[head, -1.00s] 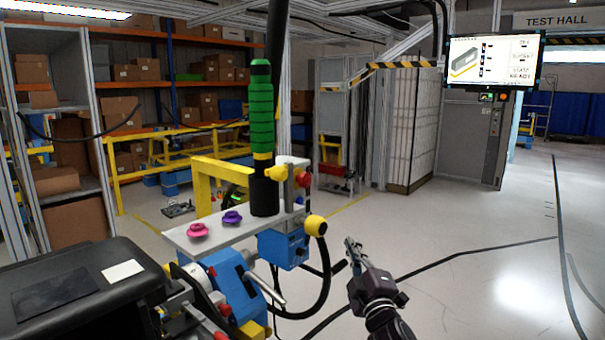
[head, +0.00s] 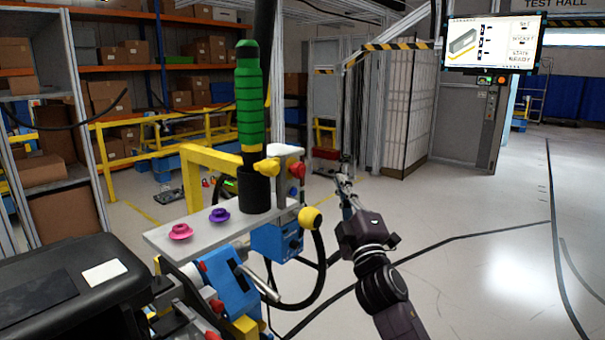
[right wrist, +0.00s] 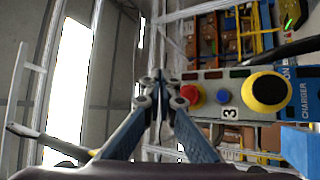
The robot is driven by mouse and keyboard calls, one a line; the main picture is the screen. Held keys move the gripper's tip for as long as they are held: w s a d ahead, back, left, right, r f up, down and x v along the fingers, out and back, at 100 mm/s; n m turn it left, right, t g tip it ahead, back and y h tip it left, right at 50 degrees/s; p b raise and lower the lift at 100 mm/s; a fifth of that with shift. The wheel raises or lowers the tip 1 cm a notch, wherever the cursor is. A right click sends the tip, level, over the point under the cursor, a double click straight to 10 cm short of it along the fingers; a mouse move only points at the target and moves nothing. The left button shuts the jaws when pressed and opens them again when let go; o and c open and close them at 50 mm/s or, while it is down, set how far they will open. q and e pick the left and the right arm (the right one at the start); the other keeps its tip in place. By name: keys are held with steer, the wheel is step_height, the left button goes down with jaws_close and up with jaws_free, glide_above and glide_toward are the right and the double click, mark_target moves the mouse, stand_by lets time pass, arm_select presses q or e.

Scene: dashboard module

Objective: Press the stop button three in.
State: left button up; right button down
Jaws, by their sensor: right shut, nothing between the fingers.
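A red button (head: 298,170) sits on the grey control post (head: 284,152) of the machine. My right gripper (head: 345,168) is shut and empty, to the right of the post in the head view. In the right wrist view its fingertips (right wrist: 160,84) appear just left of the red button; whether they touch it cannot be told, but they look apart in the head view. My left gripper is not in view.
A green-handled tool (head: 250,100) stands in a black holder on the grey plate (head: 165,232), beside pink (head: 180,231) and purple (head: 220,215) knobs. A black cable (head: 318,285) loops below the yellow knob. A screen (head: 490,42) hangs behind.

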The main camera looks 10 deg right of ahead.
mark_target(300, 171)
steer(key=shift+w+a+b, duration=1.1)
steer(key=shift+w+a, duration=0.2)
steer(key=shift+w, duration=0.3)
steer(key=shift+w+a+b, duration=1.05)
steer(key=shift+w+a, duration=0.25)
steer(key=shift+w, duration=0.3)
steer(key=shift+w+a+b, duration=0.25)
steer(key=shift+w+b, duration=0.05)
steer(key=shift+w, duration=0.05)
steer(key=shift+w+a+b, duration=0.2)
steer(key=shift+w+b, duration=0.05)
steer(key=shift+b, duration=0.15)
steer(key=shift+s+d+p, duration=0.5)
steer(key=shift+s+p, duration=0.15)
